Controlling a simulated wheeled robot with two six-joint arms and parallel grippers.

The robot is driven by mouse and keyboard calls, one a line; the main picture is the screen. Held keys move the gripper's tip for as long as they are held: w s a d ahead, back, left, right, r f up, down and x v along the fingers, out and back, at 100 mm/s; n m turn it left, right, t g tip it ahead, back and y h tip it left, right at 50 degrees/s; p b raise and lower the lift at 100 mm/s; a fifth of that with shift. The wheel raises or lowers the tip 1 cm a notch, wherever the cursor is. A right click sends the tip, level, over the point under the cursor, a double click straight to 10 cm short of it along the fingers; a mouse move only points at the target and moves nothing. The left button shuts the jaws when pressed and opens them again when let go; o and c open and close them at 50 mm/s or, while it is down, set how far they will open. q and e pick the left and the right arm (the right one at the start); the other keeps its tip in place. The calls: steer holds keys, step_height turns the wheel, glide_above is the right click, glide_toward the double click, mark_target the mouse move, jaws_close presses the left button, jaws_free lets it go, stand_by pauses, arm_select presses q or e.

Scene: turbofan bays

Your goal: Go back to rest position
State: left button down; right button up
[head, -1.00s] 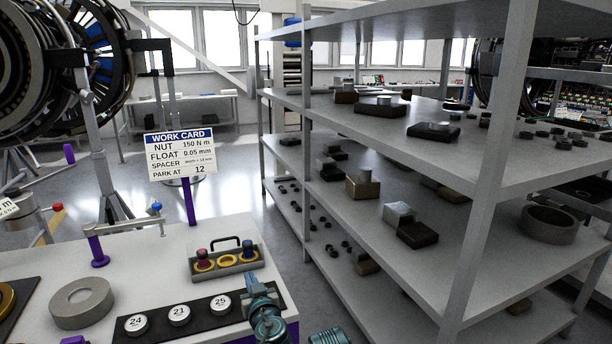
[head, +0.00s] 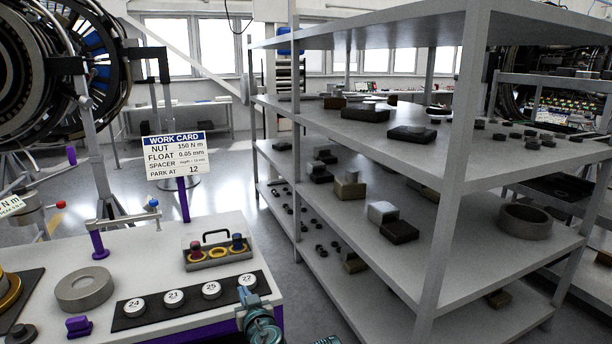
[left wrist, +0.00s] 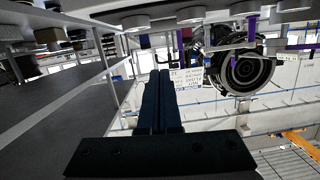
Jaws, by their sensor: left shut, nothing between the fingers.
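My left gripper (head: 244,292) shows in the head view at the front right corner of the white bench (head: 60,248), beside the black strip (head: 190,301) of numbered round pieces. In the left wrist view its two dark fingers (left wrist: 160,90) lie together with nothing between them. A small teal part of my own body shows at the bottom edge of the head view; no fingers show on it.
A grey shelf rack (head: 440,250) with blocks and rings stands close on the right. On the bench are a grey ring (head: 84,290), a carrier (head: 218,254) and a work card (head: 178,157). Open floor (head: 225,185) lies behind the bench.

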arm_select(q)
steer(key=s+d+f+m+g+h+p, duration=0.1)
steer(key=s+d+f+m+g+p, duration=0.1)
steer(key=s+g, duration=0.3)
steer(key=s+d+f+m+g+h+p, duration=0.2)
steer(key=s+d+f+m+g+p, duration=0.1)
steer(key=s, duration=0.6)
steer(key=s+d+f+m+g+h+p, duration=0.2)
steer(key=s+d+f+m+g, duration=0.1)
steer(key=s+d+f+g, duration=0.1)
steer(key=s+f+g, duration=0.1)
steer(key=s+g, duration=0.1)
steer(key=s, duration=0.1)
steer(key=shift+s+d+g, duration=0.35)
steer(key=shift+s+g, duration=0.05)
